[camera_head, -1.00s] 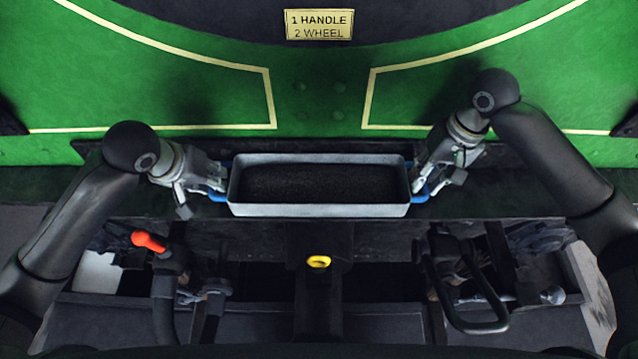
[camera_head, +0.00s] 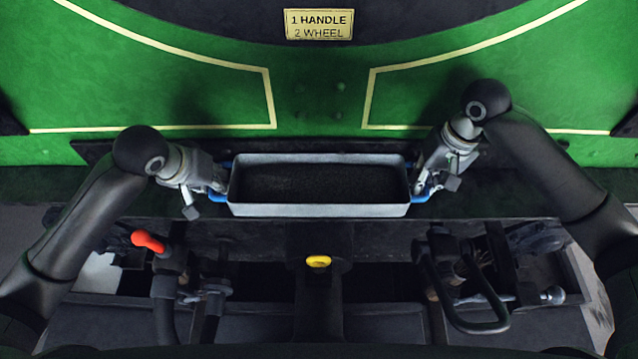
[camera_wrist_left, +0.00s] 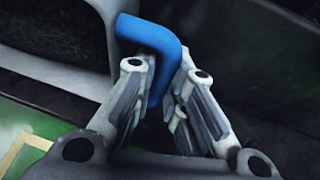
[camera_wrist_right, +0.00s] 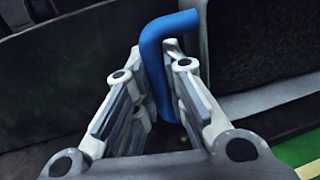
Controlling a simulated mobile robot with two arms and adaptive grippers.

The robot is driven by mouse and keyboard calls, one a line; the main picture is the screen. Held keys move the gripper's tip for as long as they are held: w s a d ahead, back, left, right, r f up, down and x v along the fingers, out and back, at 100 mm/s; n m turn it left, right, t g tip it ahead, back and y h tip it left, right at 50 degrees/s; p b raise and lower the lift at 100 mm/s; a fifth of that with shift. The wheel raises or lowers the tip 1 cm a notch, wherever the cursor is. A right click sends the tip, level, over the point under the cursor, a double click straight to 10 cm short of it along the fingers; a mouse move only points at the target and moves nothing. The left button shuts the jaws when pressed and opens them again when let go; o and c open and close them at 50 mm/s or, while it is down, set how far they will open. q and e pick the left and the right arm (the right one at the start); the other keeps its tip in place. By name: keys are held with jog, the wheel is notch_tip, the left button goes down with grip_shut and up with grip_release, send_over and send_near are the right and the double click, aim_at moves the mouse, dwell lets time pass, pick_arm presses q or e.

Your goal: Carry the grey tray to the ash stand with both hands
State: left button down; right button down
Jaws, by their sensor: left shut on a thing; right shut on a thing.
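The grey tray (camera_head: 318,210) is in the middle of the head view, level, with dark granular material inside. It has a blue handle at each end. My left gripper (camera_head: 216,190) is shut on the left blue handle, which shows between the fingers in the left wrist view (camera_wrist_left: 160,55). My right gripper (camera_head: 420,188) is shut on the right blue handle, which shows between the fingers in the right wrist view (camera_wrist_right: 152,60). The tray's underside is hidden, so I cannot tell whether it touches the dark ledge. I cannot make out an ash stand.
A green panel (camera_head: 200,90) with a sign (camera_head: 319,24) stands behind the tray. In front are a red-tipped lever (camera_head: 148,241), a yellow knob (camera_head: 318,261) and a black loop handle (camera_head: 475,325). A dark ledge (camera_head: 480,205) runs beside the tray.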

pick_arm(q)
jog(key=shift+w+r, duration=0.1)
jog(key=shift+r, duration=0.1)
pick_arm(e)
jog(key=shift+w+r, duration=0.1)
jog(key=shift+r, duration=0.15)
